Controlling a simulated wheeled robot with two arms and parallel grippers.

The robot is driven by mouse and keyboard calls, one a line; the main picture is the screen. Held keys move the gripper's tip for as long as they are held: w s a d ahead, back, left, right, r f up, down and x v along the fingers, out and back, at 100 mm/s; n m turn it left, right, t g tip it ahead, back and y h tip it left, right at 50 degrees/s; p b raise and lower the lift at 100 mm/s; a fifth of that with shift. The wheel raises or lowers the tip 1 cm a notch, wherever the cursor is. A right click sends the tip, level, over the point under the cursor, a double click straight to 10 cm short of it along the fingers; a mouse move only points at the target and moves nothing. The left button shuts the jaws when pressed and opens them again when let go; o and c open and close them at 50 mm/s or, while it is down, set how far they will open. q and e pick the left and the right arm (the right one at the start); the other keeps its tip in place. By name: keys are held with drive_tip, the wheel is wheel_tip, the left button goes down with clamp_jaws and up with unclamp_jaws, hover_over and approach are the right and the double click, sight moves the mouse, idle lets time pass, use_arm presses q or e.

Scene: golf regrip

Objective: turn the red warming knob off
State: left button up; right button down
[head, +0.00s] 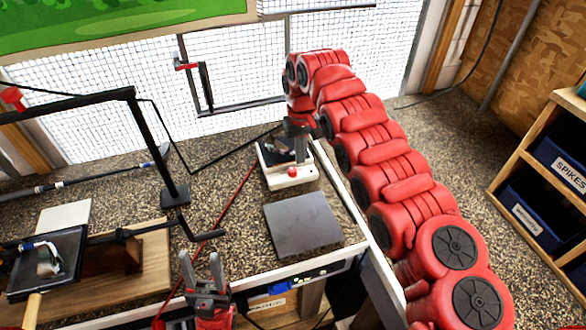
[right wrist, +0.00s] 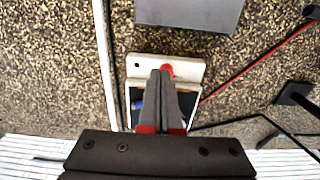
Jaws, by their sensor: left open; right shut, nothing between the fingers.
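The red warming knob (head: 292,171) sits on the front edge of a small white warmer (head: 278,184) on the speckled bench. In the right wrist view the knob (right wrist: 168,69) shows just past the tips of my right gripper (right wrist: 161,74), partly hidden by them; I cannot tell whether they touch. The warmer's white casing (right wrist: 190,72) and dark top lie under the fingers. In the head view my right gripper (head: 299,154) points down over the warmer, shut and empty. My left gripper (head: 203,270) is open and empty at the bench's front, far from the knob.
A flat grey plate (head: 303,224) lies just in front of the warmer. A black stand (head: 150,140) and a wooden board (head: 140,265) with a clamp are on the left. A thin red rod (head: 232,205) and a black cable run beside the warmer. Shelves with blue bins (head: 525,205) stand right.

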sight(293, 172)
drive_tip(key=f+p, duration=0.2)
drive_tip(key=a+f+p, duration=0.1)
drive_tip(key=f+p, duration=0.2)
drive_tip(key=f, duration=0.1)
drive_tip(key=shift+s+a+f+p, duration=0.1)
drive_tip(key=shift+s+a+p, duration=0.2)
drive_tip(key=shift+a+p, duration=0.1)
idle(0.7)
drive_tip(key=shift+w+d+b, duration=0.15)
drive_tip(key=shift+w+b, duration=0.1)
drive_tip(key=shift+b, duration=0.9)
idle(1.1)
drive_tip(key=shift+w+r+b, duration=0.15)
drive_tip(key=shift+r+b, duration=0.05)
drive_tip(key=shift+b, duration=0.35)
idle(0.5)
drive_tip(key=shift+d, duration=0.1)
